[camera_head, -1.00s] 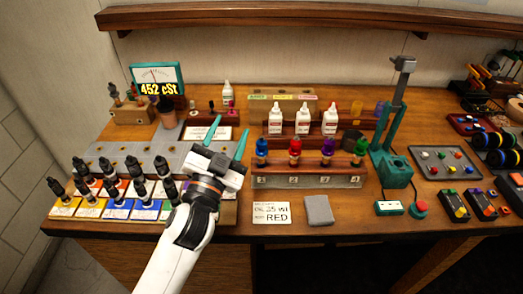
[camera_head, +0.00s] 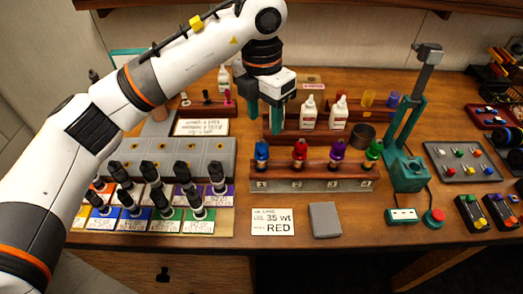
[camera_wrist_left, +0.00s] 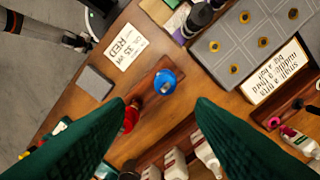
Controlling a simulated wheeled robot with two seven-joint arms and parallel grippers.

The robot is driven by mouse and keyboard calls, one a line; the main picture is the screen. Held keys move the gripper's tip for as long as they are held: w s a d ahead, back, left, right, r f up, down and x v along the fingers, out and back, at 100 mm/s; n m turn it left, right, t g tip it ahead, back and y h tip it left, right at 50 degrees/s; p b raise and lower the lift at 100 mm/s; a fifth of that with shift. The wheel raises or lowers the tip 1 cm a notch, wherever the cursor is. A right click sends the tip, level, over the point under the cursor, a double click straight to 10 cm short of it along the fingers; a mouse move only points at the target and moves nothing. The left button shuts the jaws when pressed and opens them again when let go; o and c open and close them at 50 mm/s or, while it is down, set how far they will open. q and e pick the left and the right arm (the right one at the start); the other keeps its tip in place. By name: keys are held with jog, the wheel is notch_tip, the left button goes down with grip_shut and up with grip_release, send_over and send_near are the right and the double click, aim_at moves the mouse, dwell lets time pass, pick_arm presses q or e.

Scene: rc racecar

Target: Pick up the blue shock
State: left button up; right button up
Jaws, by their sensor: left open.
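The blue shock (camera_head: 262,154) stands upright at the left end of a wooden rack (camera_head: 310,183), at the position marked 1. Red (camera_head: 299,153), purple (camera_head: 337,150) and green (camera_head: 374,151) shocks stand to its right. My left gripper (camera_head: 267,128) points down with its green fingers apart, behind and above the blue shock. In the left wrist view the blue shock (camera_wrist_left: 165,82) is seen from above, beyond the gap between the open fingers (camera_wrist_left: 160,105), with nothing held. The red shock (camera_wrist_left: 131,117) is partly covered by the left-hand finger there. My right gripper is not seen.
White bottles (camera_head: 308,113) stand in a rack behind the shocks. A green press stand (camera_head: 405,170) is at the right. A card reading "35 wt RED" (camera_head: 272,222) and a grey cloth (camera_head: 325,220) lie in front. Several dark-capped shocks (camera_head: 183,172) stand at the left.

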aim_at(261, 139)
pick_arm(q)
jog(key=shift+w+a+y, duration=0.15)
jog(key=shift+a+y, duration=0.15)
jog(key=shift+a, duration=0.15)
notch_tip(261, 139, down, 6)
jog(key=shift+r+p, duration=0.1)
jog(key=shift+p, duration=1.05)
jog(key=shift+s+d+f+p, duration=0.1)
jog(key=shift+s+f+p, duration=0.1)
jog(key=shift+f+p, duration=0.3)
notch_tip(261, 139, down, 4)
jog(key=shift+s+r+p, duration=0.1)
jog(key=shift+p, duration=0.65)
jog(key=shift+f, duration=0.45)
jog(key=shift+d, duration=0.1)
jog(key=shift+c, duration=0.3)
jog(key=c, duration=0.9)
